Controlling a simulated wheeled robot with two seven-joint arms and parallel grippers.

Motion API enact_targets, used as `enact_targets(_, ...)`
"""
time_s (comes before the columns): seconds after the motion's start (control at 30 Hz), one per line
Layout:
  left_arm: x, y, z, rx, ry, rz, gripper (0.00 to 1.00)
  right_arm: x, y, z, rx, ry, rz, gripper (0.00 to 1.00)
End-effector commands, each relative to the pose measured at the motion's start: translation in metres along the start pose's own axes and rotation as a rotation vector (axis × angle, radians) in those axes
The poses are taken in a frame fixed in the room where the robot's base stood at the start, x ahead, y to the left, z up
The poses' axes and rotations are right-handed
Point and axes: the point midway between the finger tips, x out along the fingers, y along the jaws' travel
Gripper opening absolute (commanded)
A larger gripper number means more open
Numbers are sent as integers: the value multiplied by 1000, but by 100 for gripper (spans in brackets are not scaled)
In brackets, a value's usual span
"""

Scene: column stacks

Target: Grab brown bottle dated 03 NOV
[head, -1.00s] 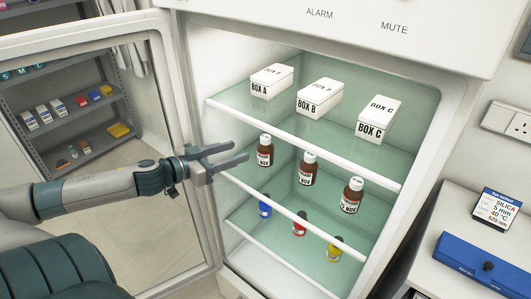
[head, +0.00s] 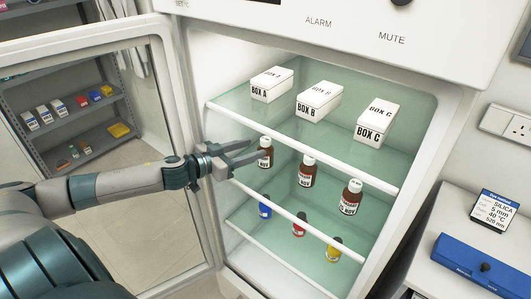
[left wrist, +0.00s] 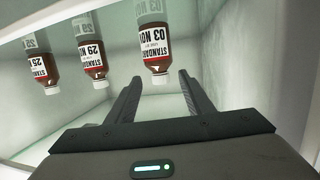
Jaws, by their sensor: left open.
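The brown bottle marked 03 NOV (left wrist: 155,42) has a white cap and a white label and shows upside down in the left wrist view. In the head view it is the leftmost bottle (head: 265,162) on the middle shelf, standing upright. My left gripper (head: 256,150) is open at the fridge opening, its fingertips close to this bottle and partly covering it. In the left wrist view the bottle lies just beyond and between the two fingers (left wrist: 159,80). My right gripper is not in view.
White boxes A (head: 271,84), B (head: 319,101) and C (head: 379,122) stand on the shelf above. Blue (head: 265,209), red (head: 299,225) and yellow (head: 333,250) small bottles stand below. The open fridge door (head: 188,150) is left, near my arm.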

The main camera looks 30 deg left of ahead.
Motion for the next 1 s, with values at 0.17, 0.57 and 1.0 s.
enact_targets(0.17,9,0,-2,0,1,0,47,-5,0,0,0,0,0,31)
enact_targets(0.57,13,1,0,1,0,1,47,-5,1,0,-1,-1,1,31)
enact_targets(1.0,26,0,-8,1,2,0,47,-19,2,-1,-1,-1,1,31)
